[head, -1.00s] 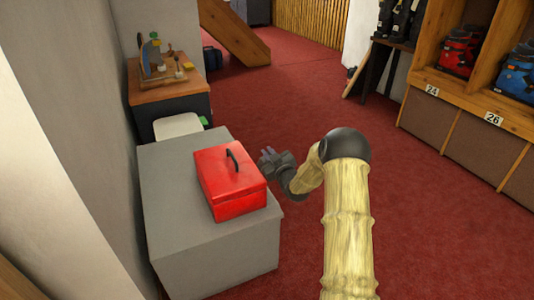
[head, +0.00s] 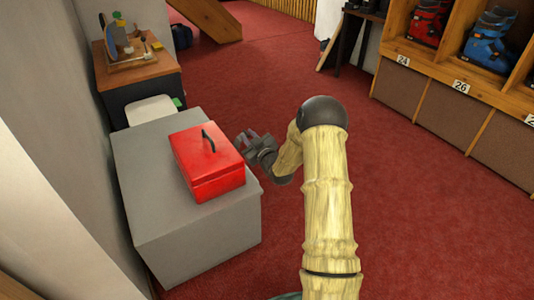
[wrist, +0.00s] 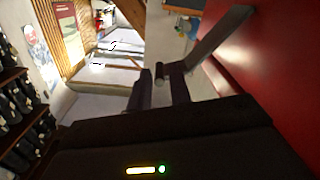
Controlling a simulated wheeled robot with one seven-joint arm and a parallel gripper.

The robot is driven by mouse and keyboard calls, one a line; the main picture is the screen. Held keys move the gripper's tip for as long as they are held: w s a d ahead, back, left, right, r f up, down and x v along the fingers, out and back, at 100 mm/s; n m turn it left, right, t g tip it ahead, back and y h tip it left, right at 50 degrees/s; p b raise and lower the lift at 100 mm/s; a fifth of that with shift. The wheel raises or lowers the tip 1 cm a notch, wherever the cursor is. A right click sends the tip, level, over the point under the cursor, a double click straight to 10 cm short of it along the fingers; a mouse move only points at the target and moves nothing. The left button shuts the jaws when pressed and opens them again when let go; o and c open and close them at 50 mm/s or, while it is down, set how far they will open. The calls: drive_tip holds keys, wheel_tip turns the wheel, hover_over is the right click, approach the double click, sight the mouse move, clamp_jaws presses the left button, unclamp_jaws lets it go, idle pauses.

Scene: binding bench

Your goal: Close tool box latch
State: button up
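The red tool box (head: 213,178) sits on the grey cabinet, near its right edge, with its lid down and a black handle (head: 208,140) on top. Its latch cannot be made out in the head view. My gripper (head: 246,139) is just right of the box, near its upper right corner, and holds nothing that I can see. In the wrist view a red surface of the box (wrist: 285,60) fills the right side, close to the fingers (wrist: 180,70). The fingers look spread apart. Whether they touch the box is unclear.
The grey cabinet top (head: 150,190) is bare left of the box. Behind it are a white stool (head: 150,110) and a wooden-topped bench (head: 135,70) with tools. Boot shelves (head: 440,60) stand at the right. Red carpet between is clear.

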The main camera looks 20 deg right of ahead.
drive_tip(key=s+d+p, duration=0.2)
drive_tip(key=s+p, duration=0.2)
drive_tip(key=s, duration=0.9)
drive_tip(key=shift+s+p, duration=0.35)
drive_tip(key=shift+s, duration=0.05)
drive_tip(key=shift+w, duration=0.1)
drive_tip(key=shift+c, duration=0.4)
clamp_jaws()
drive_tip(key=s+a+r+m+g+h+p, duration=0.1)
drive_tip(key=s+a+r+g+p, duration=0.1)
drive_tip(key=a+r+g+p, duration=0.3)
drive_tip(key=s+a+r+m+g+h+p, duration=0.1)
drive_tip(key=s+r+g+p, duration=0.15)
drive_tip(key=r, duration=0.45)
drive_tip(key=s+a+r+m+g+p, duration=0.1)
drive_tip(key=s+a+r+g+p, duration=0.1)
drive_tip(key=s, duration=0.4)
drive_tip(key=s+a+r+m+g+p, duration=0.1)
drive_tip(key=s+r+g+p, duration=0.1)
drive_tip(key=s+r, duration=0.3)
drive_tip(key=s+a+r+m+g+p, duration=0.2)
drive_tip(key=s+r+g, duration=0.1)
drive_tip(key=s, duration=0.5)
drive_tip(key=shift+a+r+g+h, duration=0.35)
drive_tip(key=shift+r+h, duration=0.05)
drive_tip(key=shift+r, duration=0.3)
